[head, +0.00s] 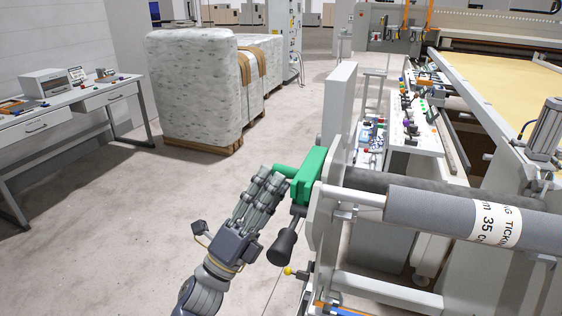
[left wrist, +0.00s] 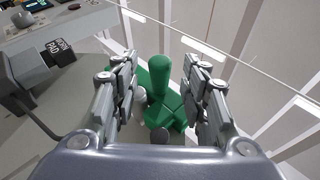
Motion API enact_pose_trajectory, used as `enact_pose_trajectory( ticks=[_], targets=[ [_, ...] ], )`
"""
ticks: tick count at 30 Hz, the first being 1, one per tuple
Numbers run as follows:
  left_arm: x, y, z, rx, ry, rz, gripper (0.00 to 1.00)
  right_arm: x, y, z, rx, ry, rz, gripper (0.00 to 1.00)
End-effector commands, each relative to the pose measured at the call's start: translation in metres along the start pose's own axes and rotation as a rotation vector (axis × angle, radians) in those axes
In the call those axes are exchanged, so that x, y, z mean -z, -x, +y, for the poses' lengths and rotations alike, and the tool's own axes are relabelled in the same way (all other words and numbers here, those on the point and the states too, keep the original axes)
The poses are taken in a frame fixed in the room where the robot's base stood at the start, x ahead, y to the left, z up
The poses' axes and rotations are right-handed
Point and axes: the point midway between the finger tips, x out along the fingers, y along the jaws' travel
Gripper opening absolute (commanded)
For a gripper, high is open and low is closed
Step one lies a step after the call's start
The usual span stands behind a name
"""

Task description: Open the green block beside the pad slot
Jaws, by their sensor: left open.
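The green block (head: 311,172) sits on the end plate of the grey machine frame, near the end of the roll, in the head view. A short green bar sticks out from it to the left. My left gripper (head: 267,178) is open with its fingertips close to this bar. In the left wrist view the green block (left wrist: 165,118) and its rounded green bar (left wrist: 159,76) show between the two open fingers (left wrist: 161,82). I cannot tell whether a finger touches. The pad slot is not clearly visible; a dark part with a "PAD" label (left wrist: 60,48) stands at the left.
A black-handled lever (head: 284,243) hangs just below the block, close to my gripper, with a yellow-knobbed part (head: 289,271) beneath it. A grey labelled roll (head: 470,217) extends to the right. Wrapped bales (head: 195,88) stand behind on open floor.

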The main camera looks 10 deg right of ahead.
Motion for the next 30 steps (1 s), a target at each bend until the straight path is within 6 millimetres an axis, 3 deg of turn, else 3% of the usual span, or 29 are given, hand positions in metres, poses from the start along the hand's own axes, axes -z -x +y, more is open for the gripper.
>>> enact_pose_trajectory(
  ticks=[1,6,18,24,30],
  targets=[
    [-0.001,-0.012,-0.003,0.001,0.001,0.0,0.41,0.001,0.006,-0.001,0.001,0.0,0.001,0.0],
    [-0.001,-0.032,-0.001,-0.001,0.001,0.0,0.41,0.004,0.013,0.0,0.0,0.0,0.003,0.0],
    [0.0,-0.038,0.001,-0.002,0.001,0.0,0.41,0.005,0.013,0.005,-0.006,0.003,0.006,0.0],
    [0.0,-0.038,0.001,-0.002,0.001,0.0,0.0,0.005,0.013,0.007,-0.008,0.004,0.007,0.0],
    [0.0,-0.038,0.001,-0.002,0.0,0.0,0.0,0.006,0.013,0.007,-0.008,0.004,0.007,0.0]
  ],
)
